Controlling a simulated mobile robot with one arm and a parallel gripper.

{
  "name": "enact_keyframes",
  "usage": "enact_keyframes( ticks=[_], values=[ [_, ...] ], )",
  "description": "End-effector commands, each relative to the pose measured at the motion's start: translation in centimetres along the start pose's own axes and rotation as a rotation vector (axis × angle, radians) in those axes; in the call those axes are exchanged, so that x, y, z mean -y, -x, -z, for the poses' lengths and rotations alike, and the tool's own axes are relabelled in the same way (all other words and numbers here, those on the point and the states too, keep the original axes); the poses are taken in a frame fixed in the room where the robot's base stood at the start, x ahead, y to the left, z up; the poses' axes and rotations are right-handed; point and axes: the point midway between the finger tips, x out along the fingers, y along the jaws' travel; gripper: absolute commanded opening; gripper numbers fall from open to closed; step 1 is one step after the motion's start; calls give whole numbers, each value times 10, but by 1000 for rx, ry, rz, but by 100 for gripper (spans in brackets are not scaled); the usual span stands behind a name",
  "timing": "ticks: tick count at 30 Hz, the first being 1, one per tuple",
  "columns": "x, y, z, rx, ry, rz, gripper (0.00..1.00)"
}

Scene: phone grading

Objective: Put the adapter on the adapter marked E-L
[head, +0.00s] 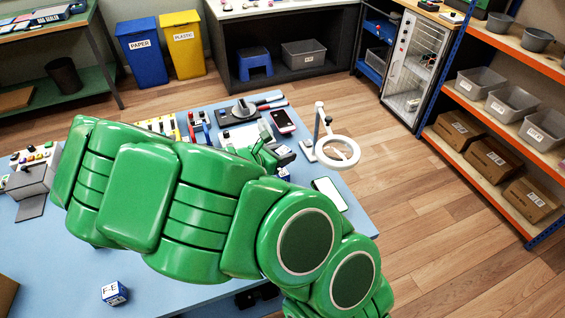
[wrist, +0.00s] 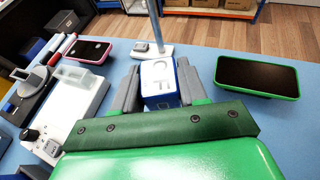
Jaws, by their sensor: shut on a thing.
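My gripper (wrist: 159,88) is shut on a blue adapter with a white top (wrist: 158,76), seen between the two grey fingers in the wrist view. Its white top has socket-like outlines, and I cannot read a marking on it. In the head view my green arm hides much of the table and my gripper (head: 266,154) is only partly visible; a small blue-and-white piece (head: 284,174) shows beside it. Another blue-and-white adapter (head: 114,293), marked F-E, sits alone on the front left of the table. I see no readable E-L marking.
A green-edged phone (wrist: 257,76) lies right of my gripper, and a pink phone (wrist: 89,51) lies to the left. A ring lamp (head: 338,151) stands behind on the blue table (head: 200,296). A white device (wrist: 80,97) is close on the left.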

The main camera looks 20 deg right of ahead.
Motion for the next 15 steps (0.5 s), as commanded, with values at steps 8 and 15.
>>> enact_keyframes(
  ticks=[8,15],
  values=[
    [0,-5,11,0,2,1,13],
    [0,-13,31,1,4,1,13]
  ],
)
